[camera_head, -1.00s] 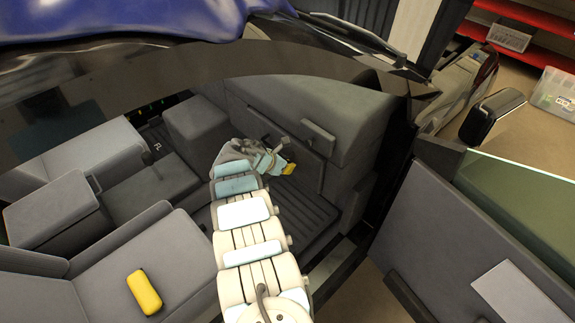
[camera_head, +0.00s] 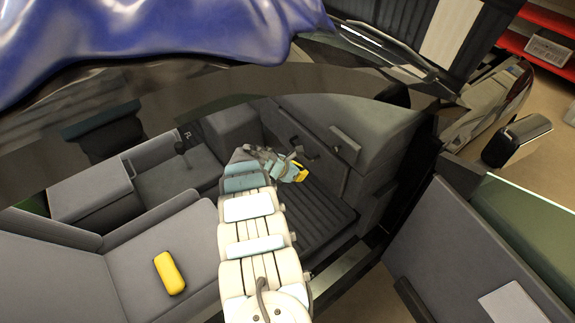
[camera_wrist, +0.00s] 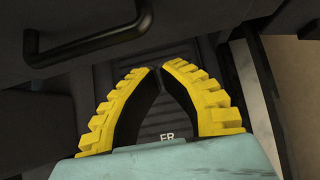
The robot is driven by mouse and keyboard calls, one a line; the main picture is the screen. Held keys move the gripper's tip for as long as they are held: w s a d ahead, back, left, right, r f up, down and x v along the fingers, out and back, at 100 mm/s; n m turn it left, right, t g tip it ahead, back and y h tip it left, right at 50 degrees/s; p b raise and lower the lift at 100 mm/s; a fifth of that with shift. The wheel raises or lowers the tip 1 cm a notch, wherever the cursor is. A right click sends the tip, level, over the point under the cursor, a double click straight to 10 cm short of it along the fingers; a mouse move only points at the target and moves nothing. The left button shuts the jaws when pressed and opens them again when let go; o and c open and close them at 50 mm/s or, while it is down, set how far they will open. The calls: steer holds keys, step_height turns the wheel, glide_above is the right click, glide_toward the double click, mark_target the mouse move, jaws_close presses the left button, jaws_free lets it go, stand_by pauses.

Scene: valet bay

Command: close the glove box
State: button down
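The glove box panel (camera_head: 318,152) is a dark grey front on the passenger side of the dashboard in the head view. A dark bar handle (camera_head: 303,147) is on it. In the wrist view the handle (camera_wrist: 95,42) crosses the upper left on a dark panel. How far the glove box stands open is unclear. My gripper (camera_head: 301,172) is just below and in front of the handle, apart from it in the wrist view. Its yellow fingers (camera_wrist: 158,68) converge with tips nearly together and nothing between them.
A ribbed floor mat (camera_head: 315,215) lies below the gripper. A grey seat (camera_head: 140,245) with a yellow case (camera_head: 170,273) is at the left. The open car door (camera_head: 470,265) is at the right. A small grey block (camera_head: 345,145) projects from the dashboard.

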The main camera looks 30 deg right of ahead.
steer(key=p+v, duration=0.3)
steer(key=v, duration=0.4)
steer(key=shift+a+r, duration=0.2)
steer(key=shift+a, duration=0.15)
